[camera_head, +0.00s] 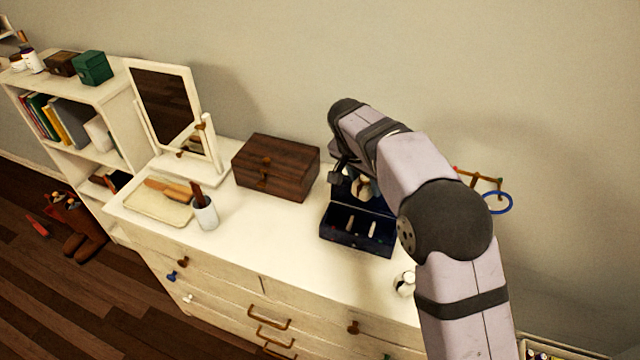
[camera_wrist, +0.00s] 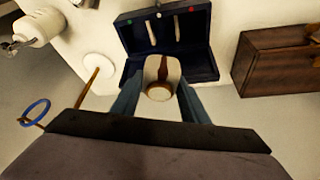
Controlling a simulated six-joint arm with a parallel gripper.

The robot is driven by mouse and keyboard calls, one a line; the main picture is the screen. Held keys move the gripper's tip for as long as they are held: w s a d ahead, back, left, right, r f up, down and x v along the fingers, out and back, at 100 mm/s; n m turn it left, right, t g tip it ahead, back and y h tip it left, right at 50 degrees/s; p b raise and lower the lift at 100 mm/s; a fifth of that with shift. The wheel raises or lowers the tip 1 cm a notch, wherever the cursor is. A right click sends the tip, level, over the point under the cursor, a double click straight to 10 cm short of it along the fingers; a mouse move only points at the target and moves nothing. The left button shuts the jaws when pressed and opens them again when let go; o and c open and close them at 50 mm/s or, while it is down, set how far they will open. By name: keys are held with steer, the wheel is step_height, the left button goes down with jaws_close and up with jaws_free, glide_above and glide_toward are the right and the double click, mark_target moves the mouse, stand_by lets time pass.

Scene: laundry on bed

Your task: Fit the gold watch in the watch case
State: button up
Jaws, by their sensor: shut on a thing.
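The gold watch, with a brown strap around a cream cushion, is between the fingers of my gripper (camera_wrist: 158,100). In the wrist view its round face (camera_wrist: 158,92) is toward the camera. My gripper is shut on it, and it also shows in the head view (camera_head: 362,187). The dark blue watch case (camera_head: 355,238) stands open on the dresser. Its tray has pale upright dividers and small coloured marks, also seen in the wrist view (camera_wrist: 200,38). The watch is held above the back part of the case, near the lid. The arm hides part of the lid in the head view.
A wooden box (camera_head: 276,167) stands left of the case. Farther left are a mirror (camera_head: 167,100), a brush cup (camera_head: 205,213) and a tray (camera_head: 158,206). A white roll-like object (camera_head: 404,284) is at the right. A stand with a blue ring (camera_head: 497,203) is behind my arm.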

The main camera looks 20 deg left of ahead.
steer(key=d+m+p, duration=0.1)
steer(key=d+p, duration=0.1)
steer(key=d, duration=0.7)
steer(key=shift+a+f+n+y, duration=0.25)
steer(key=shift+a+f+n, duration=0.15)
steer(key=shift+f+n, duration=0.45)
steer(key=shift+a+f+n+y, duration=0.3)
steer(key=shift+a+f+n, duration=0.05)
steer(key=shift+f+n, duration=0.45)
steer(key=shift+a+f+n+y, duration=0.25)
steer(key=shift+a+f+n, duration=0.15)
steer(key=shift+f+n, duration=0.45)
steer(key=shift+f+b, duration=3.3)
steer(key=shift+f, duration=0.15)
steer(key=shift+f, duration=0.2)
steer(key=o, duration=1.1)
